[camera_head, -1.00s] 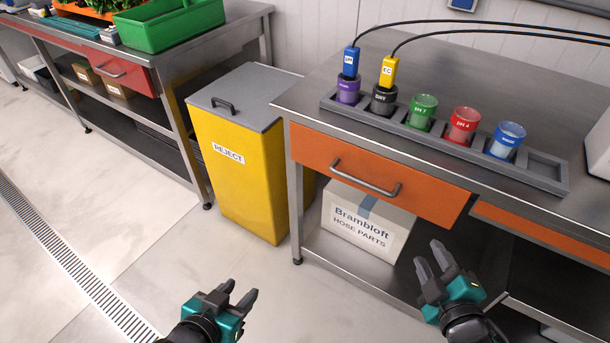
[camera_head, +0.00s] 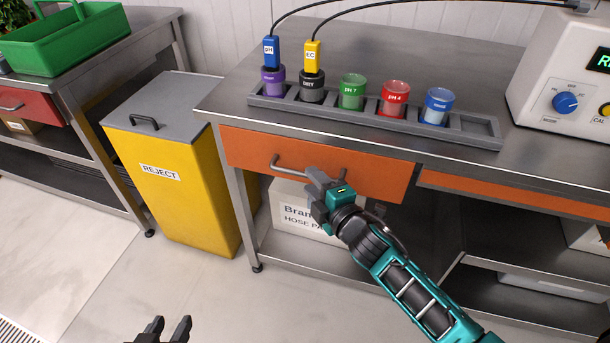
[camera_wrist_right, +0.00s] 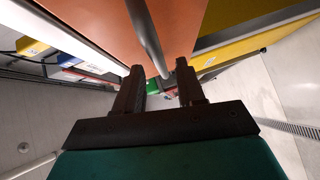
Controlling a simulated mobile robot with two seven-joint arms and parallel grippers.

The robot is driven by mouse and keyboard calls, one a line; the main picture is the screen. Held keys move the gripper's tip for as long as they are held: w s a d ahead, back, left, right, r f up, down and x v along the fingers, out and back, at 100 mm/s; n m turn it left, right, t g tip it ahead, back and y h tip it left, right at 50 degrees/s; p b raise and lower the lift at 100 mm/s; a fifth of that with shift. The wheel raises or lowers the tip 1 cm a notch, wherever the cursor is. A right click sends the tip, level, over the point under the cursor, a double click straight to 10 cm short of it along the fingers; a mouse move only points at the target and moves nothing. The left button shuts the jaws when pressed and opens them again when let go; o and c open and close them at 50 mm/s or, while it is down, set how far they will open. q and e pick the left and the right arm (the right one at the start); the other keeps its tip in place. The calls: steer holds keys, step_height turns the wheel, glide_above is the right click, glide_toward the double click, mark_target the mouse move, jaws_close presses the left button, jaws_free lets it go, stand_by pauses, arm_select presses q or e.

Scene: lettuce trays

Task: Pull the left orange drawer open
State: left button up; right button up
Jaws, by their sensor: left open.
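The left orange drawer (camera_head: 240,148) is under the steel bench and its front looks flush, so it appears shut. Its grey bar handle (camera_head: 290,161) runs across the front. The orange front (camera_wrist_right: 95,22) is just beyond. My left gripper (camera_head: 167,328) is open and empty at the bottom edge, far from the drawer.
A yellow reject bin (camera_head: 185,200) stands left of the bench. A cardboard box (camera_head: 283,215) sits on the shelf below the drawer. A grey rack (camera_head: 280,108) with several coloured cups and two probes is on the bench top. Another orange drawer (camera_head: 510,194) is to the right.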

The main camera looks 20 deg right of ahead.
steer(key=shift+b+x, duration=0.3)
steer(key=shift+x, duration=1.8)
jaws_close()
